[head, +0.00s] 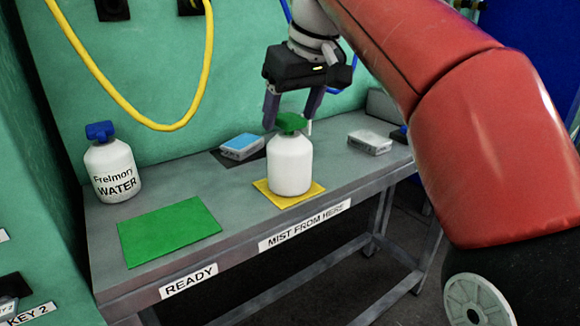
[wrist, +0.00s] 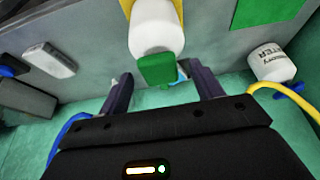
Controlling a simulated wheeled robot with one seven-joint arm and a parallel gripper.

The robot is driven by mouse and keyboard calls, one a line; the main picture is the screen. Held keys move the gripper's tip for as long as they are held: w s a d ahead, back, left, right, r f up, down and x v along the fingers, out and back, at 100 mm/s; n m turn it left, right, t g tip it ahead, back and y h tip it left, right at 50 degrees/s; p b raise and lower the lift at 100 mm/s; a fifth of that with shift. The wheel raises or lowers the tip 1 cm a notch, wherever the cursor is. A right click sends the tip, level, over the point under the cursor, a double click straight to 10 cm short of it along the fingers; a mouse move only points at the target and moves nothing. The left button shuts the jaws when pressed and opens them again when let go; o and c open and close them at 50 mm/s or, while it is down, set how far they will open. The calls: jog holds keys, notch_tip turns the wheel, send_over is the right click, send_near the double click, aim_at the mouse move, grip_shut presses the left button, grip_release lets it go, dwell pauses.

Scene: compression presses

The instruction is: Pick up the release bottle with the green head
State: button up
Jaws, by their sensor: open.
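The release bottle (head: 291,167) is white with a green head (head: 291,122). It stands upright on a yellow mat (head: 262,189) near the front edge of the grey table. In the wrist view the white bottle (wrist: 156,28) shows at top centre, its green head (wrist: 157,69) pointing toward the space between my fingers. My gripper (head: 293,122) is open and empty, pointing down just behind and above the bottle's head. In the wrist view my gripper (wrist: 160,82) has a finger on either side of the head. I cannot tell whether either finger touches it.
A blue-headed bottle marked WATER (head: 113,170) stands at the table's left. A green mat (head: 169,230) lies front left. A blue-topped box (head: 241,147) and a pale box (head: 369,143) lie behind. A yellow hose (head: 160,127) hangs along the green wall.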

jog(key=shift+x, duration=1.1)
grip_shut()
